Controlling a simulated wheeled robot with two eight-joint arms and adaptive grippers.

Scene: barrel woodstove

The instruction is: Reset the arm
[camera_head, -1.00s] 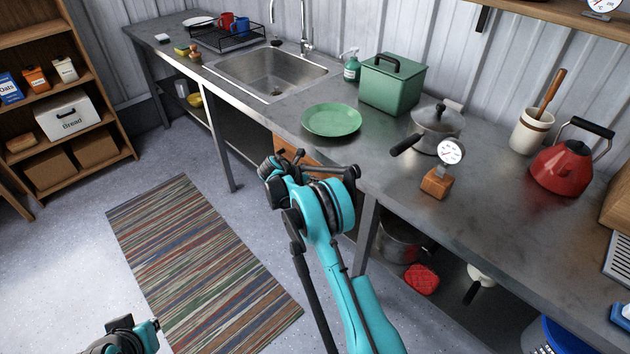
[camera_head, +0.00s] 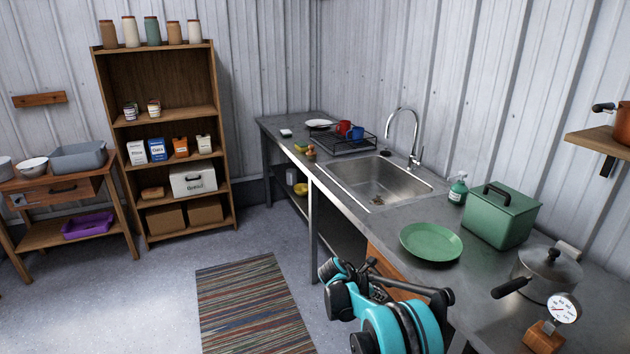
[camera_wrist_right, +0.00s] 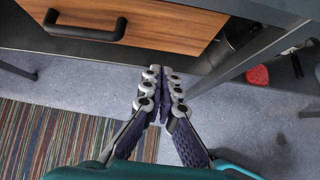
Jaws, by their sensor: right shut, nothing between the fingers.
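My right gripper (camera_wrist_right: 161,74) shows in the right wrist view with its fingers shut together and nothing between them. It is in front of the counter, by a wooden drawer (camera_wrist_right: 135,20) with a black handle. In the head view my teal and black right arm (camera_head: 400,330) is at the bottom, in front of the counter's front edge. The fingertips cannot be made out there. My left gripper is in neither view now.
The metal counter (camera_head: 365,225) holds a green plate (camera_head: 430,242), a green box (camera_head: 500,217), a grey pot (camera_head: 545,275) and a dial gauge (camera_head: 562,308). A striped rug (camera_head: 250,305) lies on the open floor. A wooden shelf (camera_head: 165,80) stands at the back left.

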